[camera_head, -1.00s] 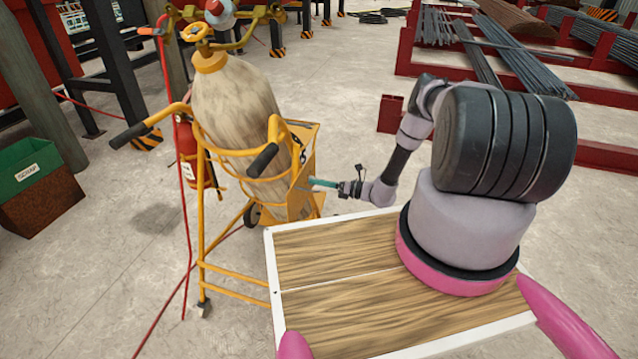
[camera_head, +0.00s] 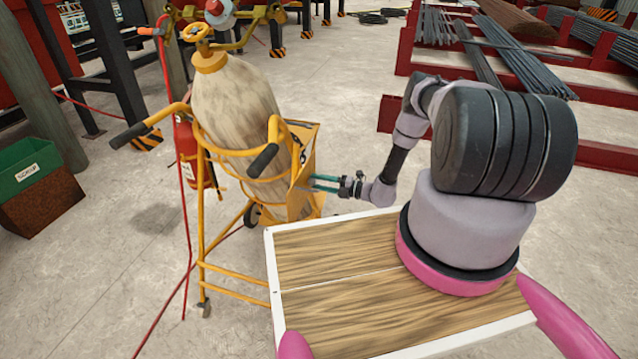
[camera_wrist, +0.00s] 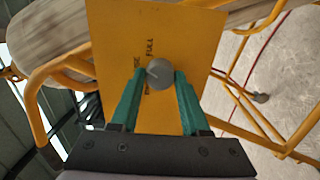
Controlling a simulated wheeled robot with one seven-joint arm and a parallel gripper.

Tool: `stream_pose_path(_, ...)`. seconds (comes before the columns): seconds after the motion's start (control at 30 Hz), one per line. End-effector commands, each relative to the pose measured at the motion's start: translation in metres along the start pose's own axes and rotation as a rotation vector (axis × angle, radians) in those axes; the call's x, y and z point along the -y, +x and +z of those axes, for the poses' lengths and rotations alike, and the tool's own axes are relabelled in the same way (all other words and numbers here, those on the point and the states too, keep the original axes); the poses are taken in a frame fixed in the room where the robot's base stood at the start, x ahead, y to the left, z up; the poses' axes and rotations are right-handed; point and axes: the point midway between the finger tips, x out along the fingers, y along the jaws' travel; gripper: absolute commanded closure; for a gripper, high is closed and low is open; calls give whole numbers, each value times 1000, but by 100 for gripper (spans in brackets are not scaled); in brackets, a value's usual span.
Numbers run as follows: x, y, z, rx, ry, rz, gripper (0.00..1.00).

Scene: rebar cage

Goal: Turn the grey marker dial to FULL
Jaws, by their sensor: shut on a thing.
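The grey marker dial (camera_wrist: 159,74) is a round knob on a yellow panel (camera_wrist: 190,35) of the gas bottle trolley. A pale pointer line on it points to the upper left in the wrist view. Dark lettering stands beside the dial; one word above it looks like FULL, and the other lettering is partly covered. My gripper (camera_wrist: 159,80) has its two teal fingers shut on the dial, one on each side. In the head view my gripper (camera_head: 314,183) reaches the panel's right side, and the dial is hidden there.
A large gas bottle (camera_head: 235,105) stands in the yellow trolley frame (camera_head: 203,240). A red hose (camera_head: 186,215) hangs at its left, near a red extinguisher (camera_head: 187,150). A green scrap bin (camera_head: 30,165) is at the far left. Red racks with rebar (camera_head: 520,60) stand behind my arm.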

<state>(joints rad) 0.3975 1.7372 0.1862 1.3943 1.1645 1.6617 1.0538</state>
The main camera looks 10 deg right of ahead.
Motion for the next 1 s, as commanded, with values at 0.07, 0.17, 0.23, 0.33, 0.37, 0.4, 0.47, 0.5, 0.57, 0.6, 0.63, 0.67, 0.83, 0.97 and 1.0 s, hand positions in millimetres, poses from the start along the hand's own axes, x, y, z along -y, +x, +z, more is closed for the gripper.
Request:
stream_pose_path(0.07,1,-1,0,0,72,-2,100)
stream_pose_path(0.17,1,-1,0,1,163,-2,100)
stream_pose_path(0.23,1,-1,0,2,223,-2,100)
stream_pose_path(0.33,1,-2,1,2,301,-3,100)
stream_pose_path(0.37,1,-2,1,2,324,-3,100)
stream_pose_path(0.4,1,-1,0,2,351,-3,100)
stream_pose_path(0.47,1,-1,0,2,389,-2,100)
stream_pose_path(0.5,1,-1,0,2,412,-2,100)
stream_pose_path(0.57,1,-1,0,2,443,-2,100)
stream_pose_path(0.6,1,-1,0,2,460,-2,100)
stream_pose_path(0.63,1,-1,0,2,473,-2,100)
stream_pose_path(0.67,1,-1,0,2,484,-2,100)
stream_pose_path(0.83,1,-1,0,2,527,-2,100)
stream_pose_path(0.97,1,-1,0,2,542,-2,100)
stream_pose_path(1.0,1,-1,0,2,544,-2,100)
